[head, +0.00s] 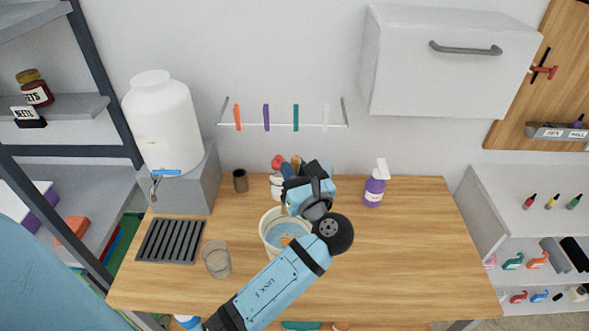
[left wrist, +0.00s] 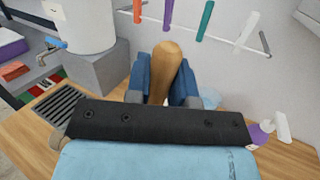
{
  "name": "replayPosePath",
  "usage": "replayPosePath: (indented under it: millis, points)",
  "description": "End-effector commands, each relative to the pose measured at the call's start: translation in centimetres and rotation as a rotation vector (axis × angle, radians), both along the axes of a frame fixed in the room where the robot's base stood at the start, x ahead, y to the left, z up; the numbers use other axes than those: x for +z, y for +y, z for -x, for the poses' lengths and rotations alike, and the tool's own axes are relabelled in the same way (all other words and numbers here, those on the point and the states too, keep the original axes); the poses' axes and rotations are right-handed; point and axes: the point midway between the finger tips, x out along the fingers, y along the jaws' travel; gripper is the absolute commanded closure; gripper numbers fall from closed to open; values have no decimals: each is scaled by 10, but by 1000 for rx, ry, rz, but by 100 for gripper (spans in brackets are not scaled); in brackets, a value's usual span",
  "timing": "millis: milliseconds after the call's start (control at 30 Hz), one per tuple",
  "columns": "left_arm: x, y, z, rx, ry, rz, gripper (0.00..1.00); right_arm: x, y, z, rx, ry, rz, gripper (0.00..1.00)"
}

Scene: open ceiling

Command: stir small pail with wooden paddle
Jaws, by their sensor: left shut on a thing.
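The small pail (head: 267,238) is a whitish bucket of blue liquid on the wooden table, partly covered by my left arm. My left gripper (head: 306,190) is above the pail's back right side, shut on the wooden paddle. In the left wrist view the paddle's rounded brown handle (left wrist: 166,65) stands up between the two blue fingers of the gripper (left wrist: 163,88). An orange-brown patch shows in the liquid; I cannot tell for certain that it is the paddle's lower end. My right gripper is not in view.
A clear glass (head: 216,260) and a dark slatted rack (head: 171,241) are left of the pail. A white tank (head: 162,120) stands on a grey block (head: 190,187). A purple spray bottle (head: 375,188) is at the back. The table's right side is clear.

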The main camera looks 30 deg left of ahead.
Motion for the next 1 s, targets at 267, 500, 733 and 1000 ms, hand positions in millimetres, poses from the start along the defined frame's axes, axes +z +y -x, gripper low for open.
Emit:
replayPosePath:
  millis: [267,500,733,1000]
  points:
    - [-12,0,0,0,1,-2,100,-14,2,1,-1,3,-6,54]
    - [-29,0,0,0,2,-1,100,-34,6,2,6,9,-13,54]
    - [-44,0,0,0,3,-2,100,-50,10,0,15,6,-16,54]
    - [-63,0,0,1,3,-2,100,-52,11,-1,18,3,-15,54]
